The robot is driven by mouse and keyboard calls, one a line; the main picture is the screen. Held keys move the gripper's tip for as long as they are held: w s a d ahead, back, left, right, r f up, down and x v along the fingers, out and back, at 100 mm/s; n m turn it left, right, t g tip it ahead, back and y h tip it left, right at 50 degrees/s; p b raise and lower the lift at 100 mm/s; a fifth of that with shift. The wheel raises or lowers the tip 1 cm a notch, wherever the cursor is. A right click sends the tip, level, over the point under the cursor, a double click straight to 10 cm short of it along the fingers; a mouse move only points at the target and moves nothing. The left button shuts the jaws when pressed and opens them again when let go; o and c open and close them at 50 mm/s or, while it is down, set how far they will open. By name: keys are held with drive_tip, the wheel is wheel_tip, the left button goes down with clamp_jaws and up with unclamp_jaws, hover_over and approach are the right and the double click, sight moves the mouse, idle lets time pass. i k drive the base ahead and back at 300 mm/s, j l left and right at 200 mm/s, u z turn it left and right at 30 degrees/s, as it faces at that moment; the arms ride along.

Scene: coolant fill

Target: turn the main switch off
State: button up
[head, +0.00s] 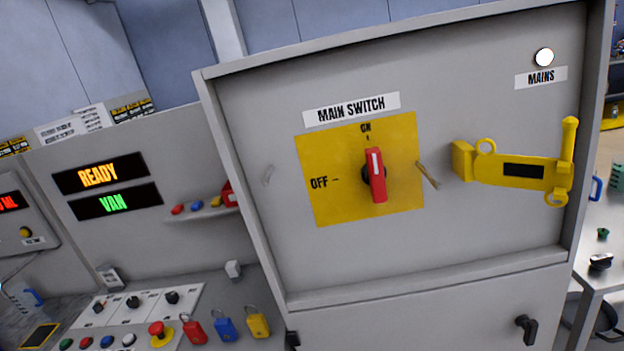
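The main switch is a red rotary handle (376,175) with a white stripe, on a yellow plate (338,205) on the grey cabinet front. The handle stands nearly upright, and its stripe points up to the ON mark. The OFF mark is at the left of the plate. A label reading MAIN SWITCH (351,107) is above the plate. The round MAINS lamp (544,57) at the upper right is white and looks lit. My gripper is not recognisable in this view, and nothing is seen touching the handle.
A yellow lockout bracket (515,172) is fixed right of the switch. A small brownish peg (428,175) is at the plate's right edge. At lower left are a control desk with buttons and red, blue and yellow padlocks (225,328). Displays read READY (99,175) and VAN.

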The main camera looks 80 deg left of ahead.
sight(373, 173)
drive_tip(key=u, duration=1.55)
